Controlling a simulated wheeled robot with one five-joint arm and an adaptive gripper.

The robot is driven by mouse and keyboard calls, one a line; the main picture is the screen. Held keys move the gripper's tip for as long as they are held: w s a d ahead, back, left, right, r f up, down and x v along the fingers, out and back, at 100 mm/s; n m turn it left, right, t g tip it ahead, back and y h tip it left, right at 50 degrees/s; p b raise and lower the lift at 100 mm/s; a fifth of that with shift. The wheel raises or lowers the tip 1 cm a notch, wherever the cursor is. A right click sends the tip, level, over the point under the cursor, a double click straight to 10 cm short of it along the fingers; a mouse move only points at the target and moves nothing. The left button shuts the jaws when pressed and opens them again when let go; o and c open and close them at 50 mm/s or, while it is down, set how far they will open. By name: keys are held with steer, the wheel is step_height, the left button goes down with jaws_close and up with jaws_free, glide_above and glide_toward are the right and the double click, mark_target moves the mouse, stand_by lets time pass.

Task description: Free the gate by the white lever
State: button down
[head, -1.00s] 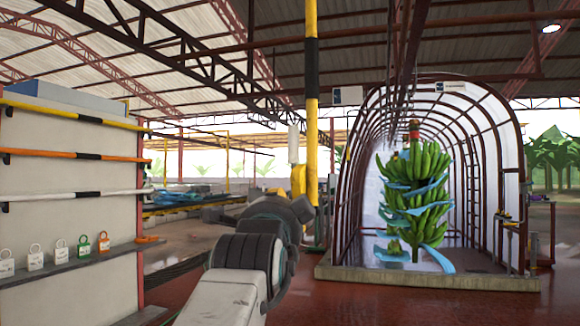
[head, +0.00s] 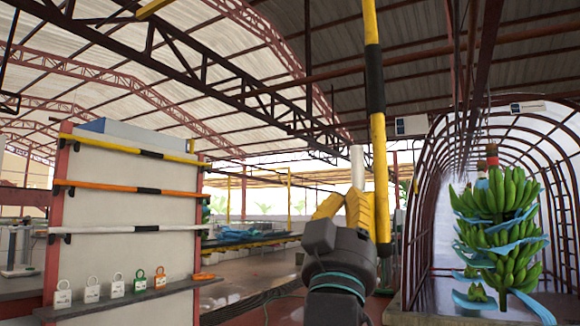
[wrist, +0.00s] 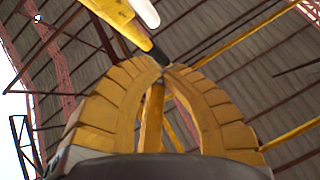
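The white lever (head: 357,166) is a short upright white piece just left of a yellow-and-black pole (head: 375,90) in the head view. Its rounded end (wrist: 146,12) shows at the top of the wrist view, beside the yellow pole (wrist: 112,14). My gripper (head: 342,200) has yellow ribbed fingers pointing up, below the lever in the head picture. In the wrist view the fingertips (wrist: 164,68) come together with nothing seen held; the lever lies beyond them, apart. The gate itself cannot be made out clearly.
A rack (head: 130,255) with striped bars and several padlock-shaped tags stands at left. A banana bunch with blue strips (head: 497,225) hangs at right in an arched frame (head: 425,180). Roof trusses and rails are overhead. Red floor shows between.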

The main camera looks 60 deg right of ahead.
mark_target(354, 153)
steer(key=shift+a+r+n, duration=0.15)
steer(key=shift+r+n, duration=0.1)
steer(key=shift+n, duration=0.85)
steer(key=x, duration=0.4)
steer(key=p+x, duration=0.1)
steer(key=x, duration=0.3)
steer(key=d+f+x, duration=0.1)
steer(key=x, duration=0.2)
steer(key=shift+w+d+r+p, duration=0.1)
steer(key=shift+d+r+p, duration=0.15)
steer(key=shift+d+p, duration=0.1)
steer(key=shift+w+d, duration=0.1)
steer(key=shift+d, duration=0.6)
steer(key=shift+r, duration=0.1)
